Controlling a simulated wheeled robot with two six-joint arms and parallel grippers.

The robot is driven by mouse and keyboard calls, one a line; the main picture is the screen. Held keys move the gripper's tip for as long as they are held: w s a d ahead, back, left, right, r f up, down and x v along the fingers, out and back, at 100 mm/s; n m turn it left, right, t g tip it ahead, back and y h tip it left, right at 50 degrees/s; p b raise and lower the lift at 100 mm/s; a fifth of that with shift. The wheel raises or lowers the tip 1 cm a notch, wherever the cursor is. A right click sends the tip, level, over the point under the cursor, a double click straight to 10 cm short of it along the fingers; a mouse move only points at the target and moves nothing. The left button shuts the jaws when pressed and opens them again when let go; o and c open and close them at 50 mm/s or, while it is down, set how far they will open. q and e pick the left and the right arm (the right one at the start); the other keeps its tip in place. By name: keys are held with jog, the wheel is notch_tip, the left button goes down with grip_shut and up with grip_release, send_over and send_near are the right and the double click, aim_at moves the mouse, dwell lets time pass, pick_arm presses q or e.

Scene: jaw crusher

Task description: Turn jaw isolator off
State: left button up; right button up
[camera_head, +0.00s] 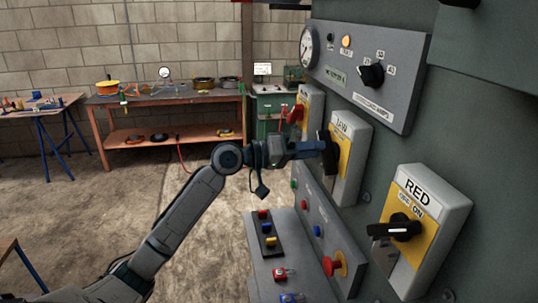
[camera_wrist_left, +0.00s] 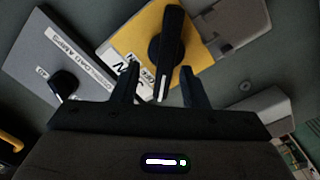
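The jaw isolator (camera_head: 351,130) is a pale box with a yellow plate on the grey machine panel, labelled JAW. Its black rotary handle (camera_head: 332,158) is partly hidden by my left gripper (camera_head: 320,148), which reaches it from the left. In the left wrist view, the black handle (camera_wrist_left: 167,52) stands out from the yellow plate (camera_wrist_left: 197,35). The two fingers of my left gripper (camera_wrist_left: 163,85) are apart, one on each side of the handle's lower end. Gaps show between the fingers and the handle. My right gripper is not in view.
A similar isolator labelled RED (camera_head: 428,215) is at the right, and another yellow-plated isolator (camera_head: 308,105) is behind the jaw one. A gauge panel (camera_head: 400,55) with a black knob is above. A button console (camera_head: 290,262) is below. Workbenches stand by the far wall.

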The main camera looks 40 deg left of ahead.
pick_arm(q)
jog(key=b+v, duration=0.8)
jog(key=v, duration=0.1)
jog(key=shift+s, duration=0.4)
dwell(0.4)
